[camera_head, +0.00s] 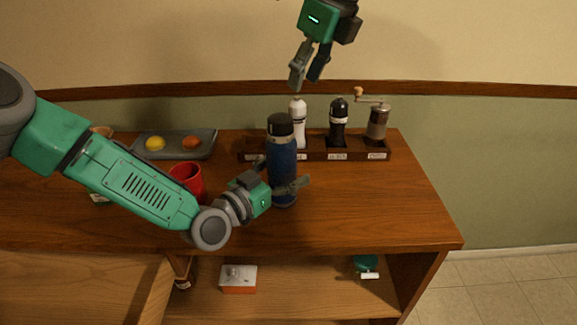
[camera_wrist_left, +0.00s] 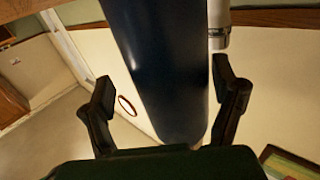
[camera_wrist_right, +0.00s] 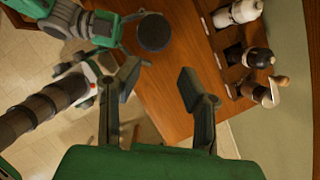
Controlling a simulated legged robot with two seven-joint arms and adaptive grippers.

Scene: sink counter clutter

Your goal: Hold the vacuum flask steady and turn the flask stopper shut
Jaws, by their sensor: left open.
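The blue vacuum flask (camera_head: 283,165) stands upright near the middle of the wooden counter, with its black stopper (camera_head: 280,124) on top. My left gripper (camera_head: 281,176) is open, its fingers on either side of the flask's lower body. In the left wrist view the flask (camera_wrist_left: 165,60) rises between the spread fingers, with a visible gap at least on the left. My right gripper (camera_head: 308,78) is raised well above the counter, empty and open. In the right wrist view the stopper (camera_wrist_right: 153,32) shows beyond the spread fingers, apart from them. Whether the stopper is tight cannot be told.
Behind the flask a wooden rack (camera_head: 375,155) holds a white mill (camera_head: 298,125), a black mill (camera_head: 338,125) and a crank grinder (camera_head: 377,124). A red mug (camera_head: 187,178) is left of the flask, and a grey tray (camera_head: 205,146) lies behind it. The counter's right end is clear.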

